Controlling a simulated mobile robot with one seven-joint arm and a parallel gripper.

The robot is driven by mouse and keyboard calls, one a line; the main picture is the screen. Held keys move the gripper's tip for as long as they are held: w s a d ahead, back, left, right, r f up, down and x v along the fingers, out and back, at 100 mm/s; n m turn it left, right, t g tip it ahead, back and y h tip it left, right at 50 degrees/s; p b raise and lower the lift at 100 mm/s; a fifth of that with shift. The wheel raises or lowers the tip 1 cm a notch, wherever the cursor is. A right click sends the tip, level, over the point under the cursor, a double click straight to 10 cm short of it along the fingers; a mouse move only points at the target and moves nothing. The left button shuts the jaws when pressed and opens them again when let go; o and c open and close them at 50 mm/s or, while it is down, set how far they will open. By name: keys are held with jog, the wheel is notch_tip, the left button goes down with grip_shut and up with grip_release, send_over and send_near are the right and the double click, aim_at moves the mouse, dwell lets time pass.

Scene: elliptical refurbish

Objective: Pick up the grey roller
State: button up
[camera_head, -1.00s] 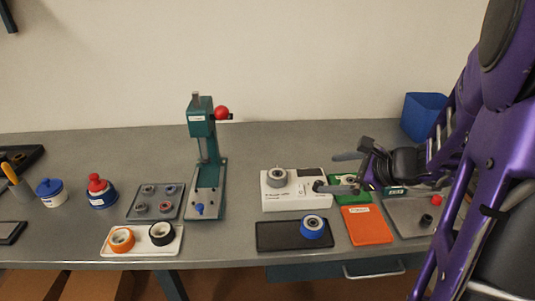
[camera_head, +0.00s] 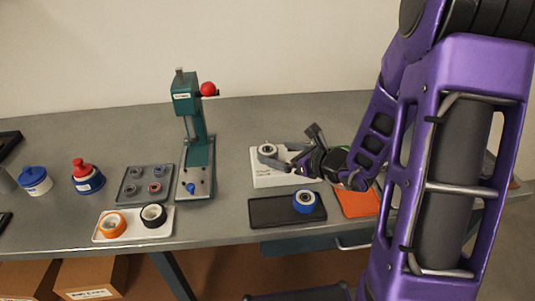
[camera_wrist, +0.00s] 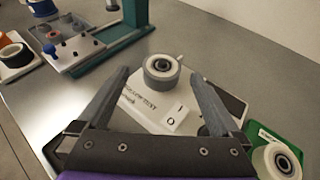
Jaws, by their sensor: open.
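The grey roller (camera_head: 267,151), with a pale hub and dark centre, sits on top of the white weighing box (camera_head: 262,180). In the wrist view the grey roller (camera_wrist: 162,72) is ahead, near the level of the fingertips and between their lines. My gripper (camera_head: 276,154) is open and empty, reaching in from the right over the white box. In the wrist view my gripper's (camera_wrist: 161,78) two dark fingers stand wide on either side of the roller, with visible space on both sides. Whether the tips are level with the roller is hard to tell.
A green press (camera_head: 200,150) with a red knob stands to the left. A dark tray (camera_head: 270,212) with a blue roller (camera_head: 304,202) lies in front. A green tray (camera_wrist: 295,137) with a pale roller (camera_wrist: 277,161) is at the right. My arm hides the table's right side.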

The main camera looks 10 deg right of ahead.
aim_at(269, 150)
jog(key=shift+x, duration=3.2)
jog(key=shift+w+d+r, duration=0.1)
jog(key=shift+c, duration=0.2)
grip_shut()
notch_tip(269, 150, up, 10)
jog(key=shift+f+p, duration=0.1)
jog(key=shift+p, duration=0.75)
